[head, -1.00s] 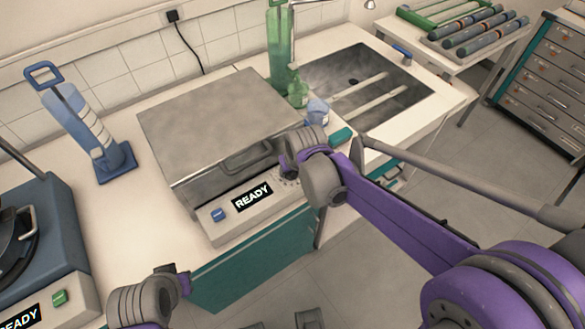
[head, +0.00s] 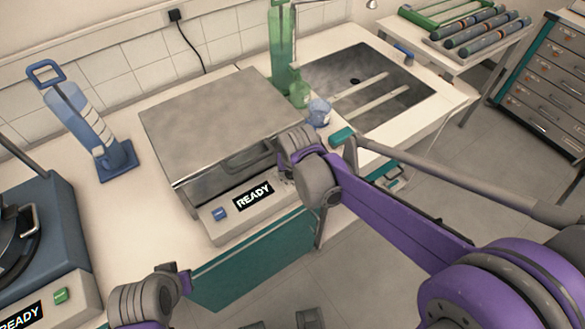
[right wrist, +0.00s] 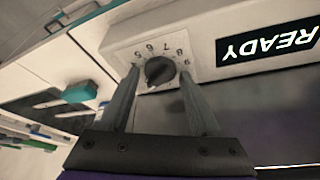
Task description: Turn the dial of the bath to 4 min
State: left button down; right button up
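The bath is a low box with a grey metal lid (head: 215,120) and a light front panel (head: 225,228) with a READY display (head: 253,195). My right arm hides its dial in the head view. In the right wrist view the dial (right wrist: 159,72) is a dark round knob on a plate with numbers, 5 to 9 readable along its upper edge. Its setting is not clear. My right gripper (right wrist: 160,80) is open, its fingers on either side of the dial, with gaps visible. Part of my left arm shows at lower left in the head view; its gripper does not show.
A blue beaker (head: 318,112), a green bottle (head: 299,92) and a green cylinder (head: 281,45) stand right of the bath, near the sink (head: 415,95). Another machine (head: 45,220) is at far left.

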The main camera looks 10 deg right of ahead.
jog(key=shift+o, duration=1)
jog(key=p+v, duration=0.1)
jog(key=v, duration=1)
jog(key=shift+w, duration=0.1)
jog(key=w+n+g+p, duration=0.3)
jog(key=w+n+g, duration=0.15)
jog(key=n, duration=0.65)
jog(key=f, duration=0.5)
jog(key=f+b, duration=0.1)
jog(key=f, duration=0.4)
jog(key=shift+w+d+f, duration=0.15)
jog(key=shift+d, duration=0.1)
